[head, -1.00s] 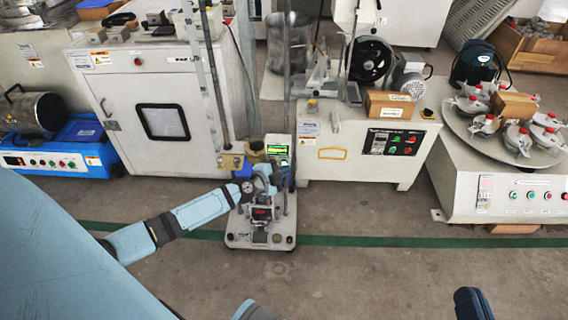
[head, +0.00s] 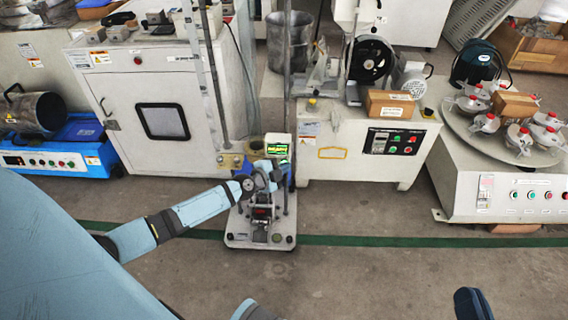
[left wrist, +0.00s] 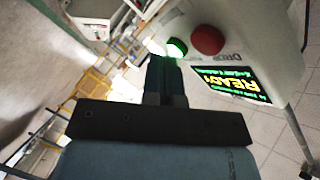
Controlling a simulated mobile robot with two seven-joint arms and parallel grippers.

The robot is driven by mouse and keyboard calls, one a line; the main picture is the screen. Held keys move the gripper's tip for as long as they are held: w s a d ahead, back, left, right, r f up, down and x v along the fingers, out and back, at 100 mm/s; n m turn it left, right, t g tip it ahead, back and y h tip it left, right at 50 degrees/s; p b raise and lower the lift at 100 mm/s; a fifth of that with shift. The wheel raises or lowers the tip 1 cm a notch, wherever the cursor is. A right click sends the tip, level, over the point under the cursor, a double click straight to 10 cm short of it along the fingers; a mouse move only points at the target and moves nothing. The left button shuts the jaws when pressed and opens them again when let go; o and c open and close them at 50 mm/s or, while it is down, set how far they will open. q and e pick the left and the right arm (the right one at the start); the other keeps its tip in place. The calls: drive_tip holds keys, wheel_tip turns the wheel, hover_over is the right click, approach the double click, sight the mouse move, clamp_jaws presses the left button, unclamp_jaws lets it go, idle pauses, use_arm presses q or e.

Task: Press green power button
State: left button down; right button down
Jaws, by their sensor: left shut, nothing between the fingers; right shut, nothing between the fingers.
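The green power button (left wrist: 176,47) is lit at its edge in the left wrist view, beside a red button (left wrist: 208,40). Both sit on a pale control box (left wrist: 262,30) with a dark display (left wrist: 233,82) showing "READY" in yellow. My left gripper (left wrist: 164,60) is shut and empty, its tips right by the green button; I cannot tell if they touch it. In the head view the display (head: 277,149) glows on the tester, with my left gripper (head: 270,178) just below it. Its fingertips are hard to make out there.
The tester's base (head: 260,240) stands on the floor by a green line. A white cabinet (head: 150,150) is to its left and a white machine with a control panel (head: 392,141) to its right. The floor in front is clear.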

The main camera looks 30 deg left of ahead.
use_arm(q)
drive_tip(key=shift+w, duration=0.1)
idle(0.4)
drive_tip(key=shift+s+d+p, duration=0.25)
drive_tip(key=shift+s+p, duration=0.05)
drive_tip(key=shift+s, duration=0.2)
drive_tip(key=s+d+p, duration=0.3)
drive_tip(key=s, duration=0.2)
idle(0.6)
drive_tip(key=shift+s+d, duration=0.1)
